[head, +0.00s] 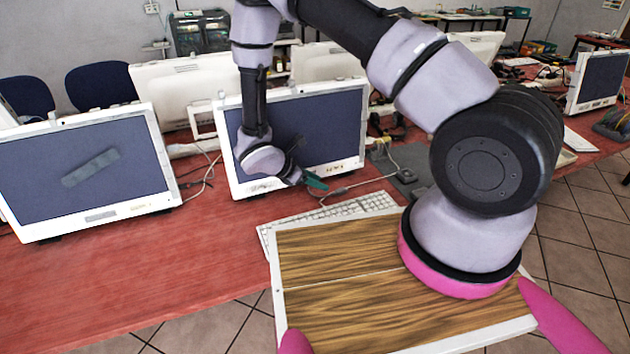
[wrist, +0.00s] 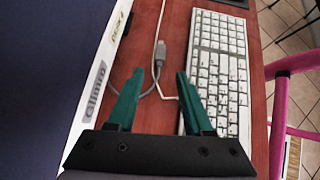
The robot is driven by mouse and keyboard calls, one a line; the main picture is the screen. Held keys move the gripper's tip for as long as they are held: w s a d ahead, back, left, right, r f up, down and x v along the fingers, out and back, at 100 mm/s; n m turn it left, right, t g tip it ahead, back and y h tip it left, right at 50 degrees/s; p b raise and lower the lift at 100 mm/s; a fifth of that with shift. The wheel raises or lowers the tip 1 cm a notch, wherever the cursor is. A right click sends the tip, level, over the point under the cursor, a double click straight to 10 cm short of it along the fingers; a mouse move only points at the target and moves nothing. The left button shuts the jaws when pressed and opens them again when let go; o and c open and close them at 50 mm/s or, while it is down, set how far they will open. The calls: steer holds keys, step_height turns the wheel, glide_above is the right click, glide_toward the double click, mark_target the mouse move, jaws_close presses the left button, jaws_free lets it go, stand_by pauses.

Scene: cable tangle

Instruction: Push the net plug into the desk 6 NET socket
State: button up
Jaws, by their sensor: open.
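A grey plug (wrist: 160,52) with a thin pale cable lies on the red desk, just beyond and between my fingertips in the wrist view. I cannot read a label on it, so I cannot tell whether it is the net plug. My gripper (wrist: 159,73) has green fingers spread apart with nothing between the tips but desk and cable. In the head view my gripper (head: 317,183) hangs low in front of the middle monitor's lower edge, close to the cable (head: 357,184). I cannot make out the desk 6 NET socket in either view.
A white keyboard (wrist: 220,75) lies right of the plug in the wrist view. The middle monitor (head: 340,125) stands close behind my gripper. A grey box (head: 405,168) sits on the desk to the right. The desk (head: 110,285) is clear at front left.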

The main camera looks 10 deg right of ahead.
mark_target(338, 191)
steer(key=shift+x, duration=4.1)
jaws_close()
steer(key=shift+r, duration=3.55)
steer(key=c, duration=0.7)
jaws_free()
jaws_close()
steer(key=shift+r, duration=0.1)
